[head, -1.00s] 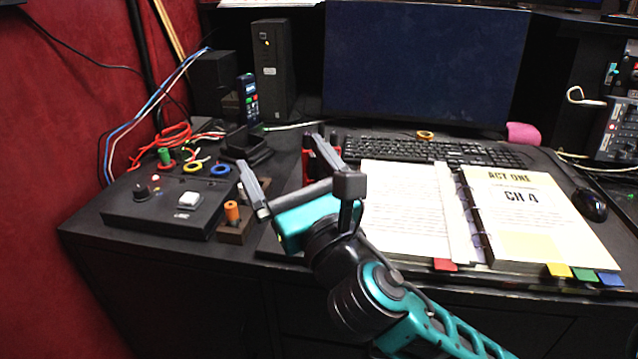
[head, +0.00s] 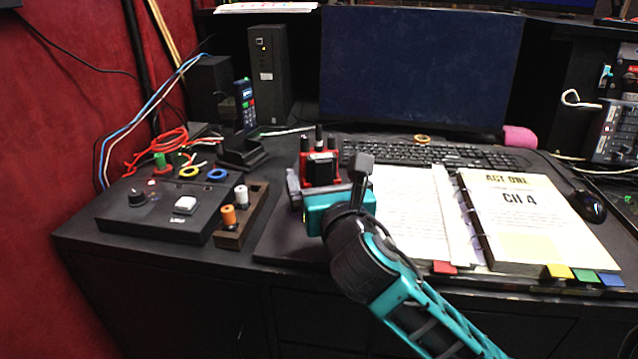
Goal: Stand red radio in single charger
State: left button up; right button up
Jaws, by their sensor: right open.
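The red radio (head: 306,168) stands upright on the desk left of the open binder, with a dark front patch and black knobs or an antenna on top. My right gripper (head: 326,187) is open, its jaws to the left and right of the radio's lower part. I cannot tell whether they touch it, and the gripper hides the radio's base. A black cradle (head: 244,154), which looks like the single charger, sits to the left, behind the control box. A dark handset (head: 246,108) with coloured buttons stands upright at or just behind it. My left gripper is not in view.
A wooden holder (head: 233,237) with orange and white pegs stands between the black control box (head: 165,212) and the radio. The binder (head: 535,220) lies to the right, the keyboard (head: 440,153) and monitor (head: 420,70) behind. Cables and coloured rings lie at the left.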

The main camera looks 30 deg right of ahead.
jog(key=x, duration=0.4)
jog(key=shift+f+b, duration=0.2)
jog(key=shift+b, duration=0.1)
jog(key=shift+w+d, duration=0.1)
jog(key=shift+w, duration=0.15)
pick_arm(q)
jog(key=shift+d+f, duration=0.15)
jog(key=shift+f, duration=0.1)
pick_arm(e)
jog(key=shift+c, duration=0.2)
jog(key=shift+r, duration=0.1)
jog(key=c, duration=1.2)
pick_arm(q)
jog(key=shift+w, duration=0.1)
pick_arm(e)
jog(key=shift+c, duration=0.2)
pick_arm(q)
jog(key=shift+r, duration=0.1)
pick_arm(e)
jog(key=shift+r, duration=0.1)
